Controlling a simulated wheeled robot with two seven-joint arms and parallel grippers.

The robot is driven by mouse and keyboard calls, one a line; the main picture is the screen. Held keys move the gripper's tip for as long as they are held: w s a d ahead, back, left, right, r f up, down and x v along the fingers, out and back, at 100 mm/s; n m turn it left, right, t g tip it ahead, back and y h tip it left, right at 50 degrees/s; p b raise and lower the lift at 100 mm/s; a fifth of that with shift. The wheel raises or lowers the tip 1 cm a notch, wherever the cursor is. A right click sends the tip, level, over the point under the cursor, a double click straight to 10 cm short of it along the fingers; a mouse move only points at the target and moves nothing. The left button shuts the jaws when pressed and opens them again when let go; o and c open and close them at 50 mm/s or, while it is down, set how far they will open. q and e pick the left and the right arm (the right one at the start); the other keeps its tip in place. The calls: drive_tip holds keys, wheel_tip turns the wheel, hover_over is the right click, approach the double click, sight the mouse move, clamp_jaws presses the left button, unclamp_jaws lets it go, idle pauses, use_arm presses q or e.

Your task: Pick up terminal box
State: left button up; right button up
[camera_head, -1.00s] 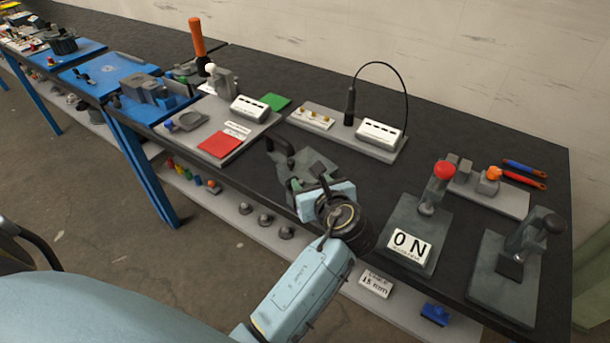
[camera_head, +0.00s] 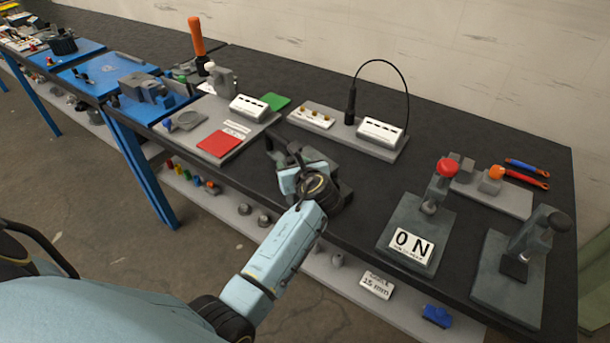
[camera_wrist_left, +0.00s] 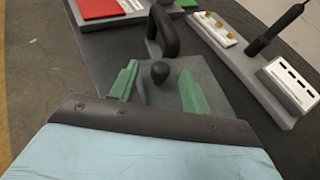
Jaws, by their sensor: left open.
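My left gripper (camera_head: 296,160) is over a grey fixture (camera_head: 325,168) near the bench's front edge. A dark curved handle (camera_wrist_left: 163,30) rises just beyond the knob. The fingers do not visibly hold anything. No part is clearly labelled as the terminal box. Two white slotted boxes stand beyond the gripper, one on the left board (camera_head: 248,108) and one on the right board (camera_head: 381,132). My right gripper is not in view.
A red plate (camera_head: 219,145) lies on the left board. A black cable (camera_head: 392,68) arches above the right board. Bare black bench top (camera_head: 385,190) lies between.

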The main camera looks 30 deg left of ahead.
use_arm(q)
drive_tip(key=c, duration=1)
clamp_jaws()
drive_tip(key=shift+d+f, duration=0.1)
drive_tip(key=shift+r, duration=0.25)
